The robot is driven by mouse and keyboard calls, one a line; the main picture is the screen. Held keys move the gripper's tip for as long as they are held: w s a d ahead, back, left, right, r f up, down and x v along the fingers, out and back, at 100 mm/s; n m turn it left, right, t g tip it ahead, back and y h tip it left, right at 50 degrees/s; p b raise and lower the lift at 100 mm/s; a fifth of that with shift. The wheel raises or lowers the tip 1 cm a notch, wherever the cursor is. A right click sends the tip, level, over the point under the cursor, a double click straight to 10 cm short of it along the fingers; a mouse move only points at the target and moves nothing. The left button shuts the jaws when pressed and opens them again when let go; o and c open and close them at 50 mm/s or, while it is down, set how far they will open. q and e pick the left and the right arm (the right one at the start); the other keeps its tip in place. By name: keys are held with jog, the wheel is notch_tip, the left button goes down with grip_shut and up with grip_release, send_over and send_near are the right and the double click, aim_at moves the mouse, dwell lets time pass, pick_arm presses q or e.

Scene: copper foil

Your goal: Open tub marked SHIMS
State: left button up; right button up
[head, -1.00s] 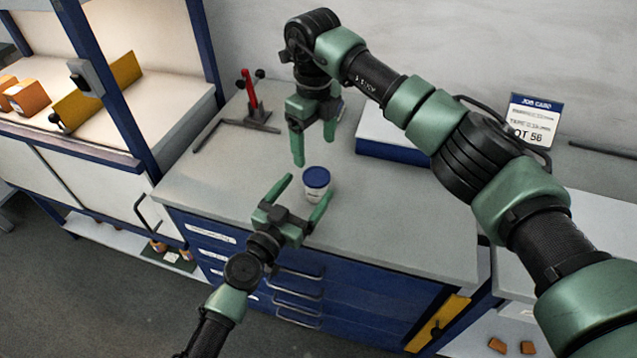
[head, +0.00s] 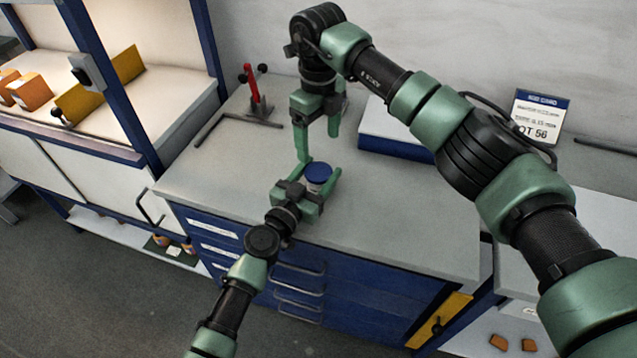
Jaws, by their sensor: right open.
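The tub (head: 318,175) is small and pale with a dark blue lid (head: 319,172). It stands upright near the front of the grey worktop, with the lid on. No SHIMS marking is readable on it. My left gripper (head: 320,178) has its fingers on both sides of the tub, close against it, and they hide most of its body. My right gripper (head: 318,142) is open and empty, pointing down above and slightly behind the tub. One of its fingertips comes down just left of the lid in the picture.
A blue-and-white box (head: 395,140) and a job card (head: 540,115) are behind right. The worktop right of the tub is clear.

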jog(key=shift+o, duration=0.8)
jog(key=shift+a, duration=0.1)
jog(key=a+r+y, duration=0.4)
jog(key=a+y, duration=0.3)
jog(key=a, duration=0.4)
jog(key=s+a+r+m+t+y, duration=0.1)
jog(key=a+r+m+y, duration=0.2)
jog(key=a+r+y, duration=0.7)
jog(key=w+d+r+m+t, duration=0.4)
jog(key=r+m+t, duration=0.2)
jog(key=r+m, duration=0.25)
jog(key=w+d+r+m+t, duration=0.4)
jog(key=r+m+t, duration=0.2)
jog(key=r+m, duration=0.25)
jog(key=w+d+f+m+t+h, duration=0.3)
jog(key=w+d+f+m+h, duration=0.35)
jog(key=m, duration=0.45)
jog(key=m+g+h, duration=0.7)
jog(key=g+h, duration=0.1)
jog(key=g, duration=0.5)
send_near(319, 172)
jog(key=shift+t, duration=0.3)
jog(key=x, duration=0.7)
jog(key=shift+s+f, duration=0.1)
jog(key=shift+f, duration=0.2)
